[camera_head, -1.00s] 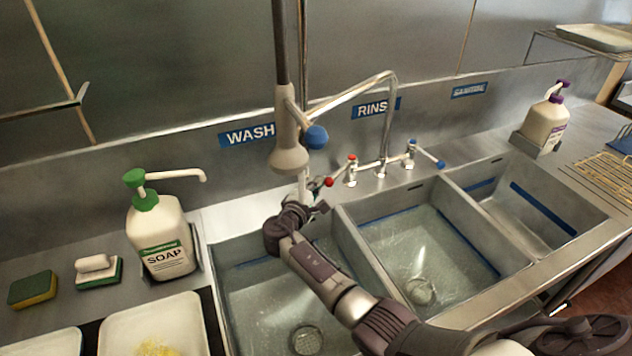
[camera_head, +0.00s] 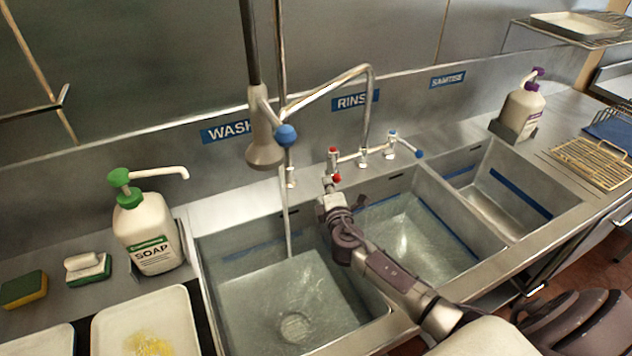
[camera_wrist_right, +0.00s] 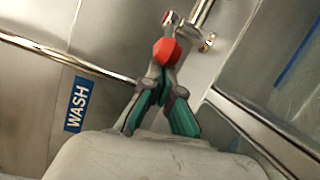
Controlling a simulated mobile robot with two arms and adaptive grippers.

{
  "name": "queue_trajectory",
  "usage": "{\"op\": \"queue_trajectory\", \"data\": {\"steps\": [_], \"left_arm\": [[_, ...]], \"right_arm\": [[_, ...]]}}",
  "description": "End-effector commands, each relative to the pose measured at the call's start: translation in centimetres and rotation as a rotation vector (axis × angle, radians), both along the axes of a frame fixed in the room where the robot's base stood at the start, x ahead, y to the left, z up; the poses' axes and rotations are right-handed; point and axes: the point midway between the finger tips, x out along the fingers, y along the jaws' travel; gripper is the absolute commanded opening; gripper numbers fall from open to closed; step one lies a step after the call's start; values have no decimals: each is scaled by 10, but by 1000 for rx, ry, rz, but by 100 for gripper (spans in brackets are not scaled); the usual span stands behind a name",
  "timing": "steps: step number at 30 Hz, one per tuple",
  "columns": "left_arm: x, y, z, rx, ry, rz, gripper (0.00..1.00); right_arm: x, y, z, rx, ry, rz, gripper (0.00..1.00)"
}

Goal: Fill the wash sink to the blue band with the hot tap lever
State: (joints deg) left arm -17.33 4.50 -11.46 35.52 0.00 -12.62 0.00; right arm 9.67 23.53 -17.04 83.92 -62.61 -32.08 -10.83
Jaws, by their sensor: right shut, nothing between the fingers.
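The wash sink (camera_head: 207,300) is at the left of the basins. A stream of water (camera_head: 287,222) falls into it, and its drain shows through the water. A faint blue band (camera_head: 250,249) runs along its back wall; I cannot tell the exact water level against it. The hot tap lever, with a red knob (camera_head: 336,178), points forward from the red-capped tap (camera_head: 333,153). My right gripper (camera_head: 329,192) is shut and empty, right at this knob. In the right wrist view, its closed fingertips (camera_wrist_right: 161,75) are just below the red knob (camera_wrist_right: 166,51). My left gripper is not in view.
The blue tap lever (camera_head: 417,153) is to the right. The soap bottle (camera_head: 150,235) stands left of the sink. The rinse sink (camera_head: 423,196) lies partly behind my right arm.

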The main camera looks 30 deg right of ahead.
Motion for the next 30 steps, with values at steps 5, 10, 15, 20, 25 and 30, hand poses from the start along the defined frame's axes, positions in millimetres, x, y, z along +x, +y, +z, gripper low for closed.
{"op": "queue_trajectory", "data": {"steps": [5,10,15,20,25,30], "left_arm": [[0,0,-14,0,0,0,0],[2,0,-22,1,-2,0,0],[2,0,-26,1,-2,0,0],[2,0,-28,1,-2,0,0],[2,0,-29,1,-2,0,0],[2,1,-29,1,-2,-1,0]], "right_arm": [[-13,-23,-4,-6,2,152,0],[-20,-38,-3,0,0,197,0],[-24,-51,-2,0,-1,196,0],[-25,-58,-1,1,-1,195,0],[-26,-62,-1,0,-2,192,0],[-26,-64,0,-1,-1,189,0]]}}
